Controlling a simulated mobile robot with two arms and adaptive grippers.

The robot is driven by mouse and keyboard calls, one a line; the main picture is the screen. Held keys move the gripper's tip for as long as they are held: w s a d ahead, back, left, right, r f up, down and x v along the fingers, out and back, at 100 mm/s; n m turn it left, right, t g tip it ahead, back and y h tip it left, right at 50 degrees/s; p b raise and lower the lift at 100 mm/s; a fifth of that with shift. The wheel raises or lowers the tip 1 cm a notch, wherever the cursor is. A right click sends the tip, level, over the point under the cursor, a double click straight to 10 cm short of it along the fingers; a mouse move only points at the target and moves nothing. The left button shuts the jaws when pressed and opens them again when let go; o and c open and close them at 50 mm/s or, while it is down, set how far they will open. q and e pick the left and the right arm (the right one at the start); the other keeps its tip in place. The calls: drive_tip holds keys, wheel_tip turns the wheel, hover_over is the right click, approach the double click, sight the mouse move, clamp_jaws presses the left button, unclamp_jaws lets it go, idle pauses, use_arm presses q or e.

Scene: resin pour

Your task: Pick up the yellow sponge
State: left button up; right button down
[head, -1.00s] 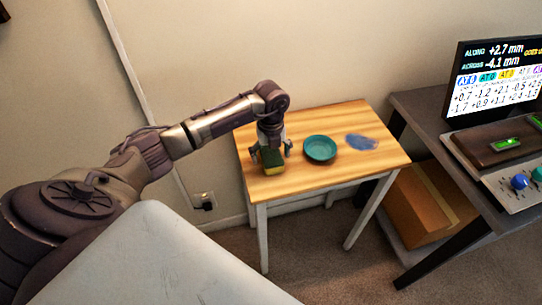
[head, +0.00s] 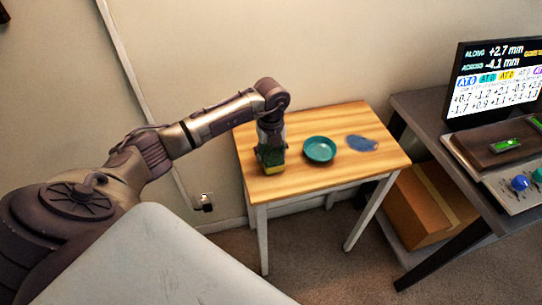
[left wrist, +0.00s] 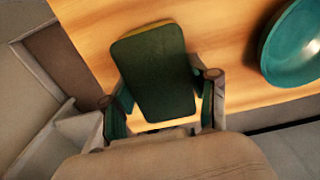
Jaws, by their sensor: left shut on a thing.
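The yellow sponge (head: 270,168) has a dark green top face and is on the left part of the small wooden table (head: 312,182). In the left wrist view the sponge (left wrist: 153,75) shows its green face, with a thin yellow edge at the top. My left gripper (head: 270,158) points down over the sponge and is shut on it, with a finger on each side; the fingers also show in the left wrist view (left wrist: 162,108). I cannot tell whether the sponge is off the table top. My right gripper is not in view.
A teal bowl (head: 319,149) stands just right of the sponge, and a blue cloth-like patch (head: 362,143) lies beyond it. A dark desk (head: 425,110) with a monitor (head: 497,80) stands at the right, above a cardboard box (head: 425,203).

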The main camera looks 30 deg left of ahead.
use_arm(q)
wheel_tip(320, 180, up, 3)
drive_tip(key=shift+w+f+b, duration=0.1)
drive_tip(key=shift+b, duration=0.2)
drive_tip(key=w+d+r+b, duration=0.2)
drive_tip(key=w+d+r, duration=0.3)
drive_tip(key=d, duration=0.5)
wheel_tip(320, 180, up, 2)
drive_tip(key=shift+d+r, duration=0.15)
drive_tip(key=shift+d, duration=0.1)
drive_tip(key=shift+c, duration=1.4)
